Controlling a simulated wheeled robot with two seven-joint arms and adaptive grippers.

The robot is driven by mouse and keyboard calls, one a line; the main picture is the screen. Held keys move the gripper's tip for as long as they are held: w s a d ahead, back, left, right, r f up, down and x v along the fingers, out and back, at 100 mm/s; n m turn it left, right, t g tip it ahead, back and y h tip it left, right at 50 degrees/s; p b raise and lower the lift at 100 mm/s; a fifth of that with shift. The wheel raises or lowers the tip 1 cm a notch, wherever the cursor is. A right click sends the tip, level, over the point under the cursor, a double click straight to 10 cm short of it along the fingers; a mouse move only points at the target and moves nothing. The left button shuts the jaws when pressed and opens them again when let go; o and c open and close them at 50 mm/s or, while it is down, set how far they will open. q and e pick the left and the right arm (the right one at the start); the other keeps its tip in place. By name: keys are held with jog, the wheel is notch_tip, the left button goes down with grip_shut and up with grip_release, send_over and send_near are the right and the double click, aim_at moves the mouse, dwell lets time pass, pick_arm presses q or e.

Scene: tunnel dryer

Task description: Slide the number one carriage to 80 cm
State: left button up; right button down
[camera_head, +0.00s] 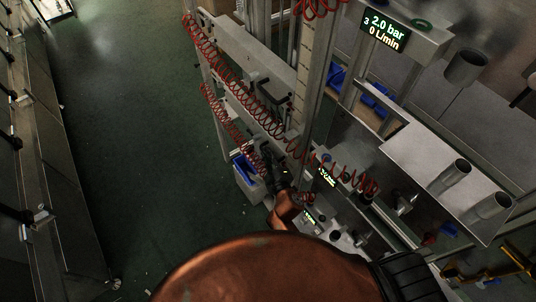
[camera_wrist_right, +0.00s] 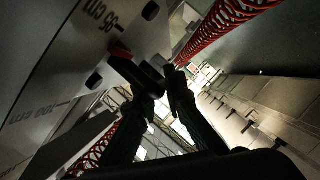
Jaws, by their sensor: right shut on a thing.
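In the right wrist view, a pale carriage plate (camera_wrist_right: 140,28) with dark bolts sits against a white scale board (camera_wrist_right: 50,75). A red pointer (camera_wrist_right: 120,50) on it lies close to the "95 cm" mark; a "100 cm" mark shows lower left. A dark handle (camera_wrist_right: 143,76) sticks out from the carriage. My right gripper (camera_wrist_right: 165,85) is shut on this handle, with dark fingers on either side of it. In the head view my right gripper (camera_head: 277,172) is at the lower rail, small and dark; the carriage's number cannot be read. My left gripper is not in view.
Red coiled hoses (camera_head: 230,75) hang along the rails, close to my right gripper. A display (camera_head: 385,30) reads 2.0 bar, 0 L/min. A grey bin (camera_head: 248,185) with blue contents stands beside the lower rail. The green floor (camera_head: 130,130) at left is clear.

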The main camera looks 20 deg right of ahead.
jog(key=shift+f, duration=0.1)
notch_tip(320, 180, down, 13)
jog(key=b, duration=0.9)
jog(key=shift+b, duration=0.3)
jog(key=shift+s, duration=0.1)
jog(key=c, duration=2)
grip_release()
jog(key=shift+r, duration=0.35)
